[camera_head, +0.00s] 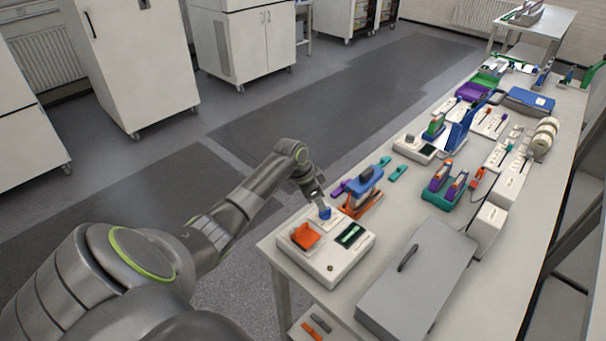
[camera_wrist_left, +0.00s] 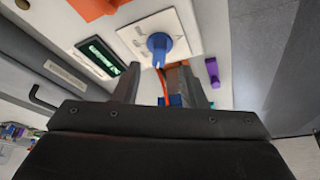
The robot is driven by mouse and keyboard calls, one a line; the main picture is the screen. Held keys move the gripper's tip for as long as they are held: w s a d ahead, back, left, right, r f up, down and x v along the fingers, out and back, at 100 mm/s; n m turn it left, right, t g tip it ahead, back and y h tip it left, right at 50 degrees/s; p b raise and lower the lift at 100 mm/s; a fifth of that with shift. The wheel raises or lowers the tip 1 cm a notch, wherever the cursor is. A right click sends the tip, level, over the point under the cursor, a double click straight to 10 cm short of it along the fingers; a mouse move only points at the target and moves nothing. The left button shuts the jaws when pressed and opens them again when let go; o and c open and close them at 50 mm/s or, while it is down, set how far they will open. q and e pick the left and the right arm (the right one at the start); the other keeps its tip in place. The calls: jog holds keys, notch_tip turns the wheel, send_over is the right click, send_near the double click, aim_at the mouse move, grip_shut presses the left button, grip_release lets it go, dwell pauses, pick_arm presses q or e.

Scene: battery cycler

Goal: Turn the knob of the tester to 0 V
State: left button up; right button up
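The tester (camera_head: 322,272) is a white box at the near left corner of the bench. Its blue knob (camera_head: 325,213) sits on a white square dial plate at the far side of its top. In the left wrist view the knob (camera_wrist_left: 159,43) is round, with a narrow pointer toward the fingers; the dial marks are too small to read. A dark display with green digits (camera_wrist_left: 100,55) is beside the dial; I cannot read it. My left gripper (camera_wrist_left: 160,70) is open, its fingertips just short of the knob, with no visible grip on it. My right gripper is out of view.
An orange piece (camera_head: 304,236) lies on the tester's top. A blue and orange clamp-like item (camera_head: 364,190) stands just behind the tester. A grey case with a handle (camera_head: 418,280) lies to the right. Several other devices fill the bench farther back.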

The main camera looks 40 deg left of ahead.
pick_arm(q)
jog(key=b+v, duration=0.3)
jog(key=v, duration=1)
jog(key=shift+d, duration=0.15)
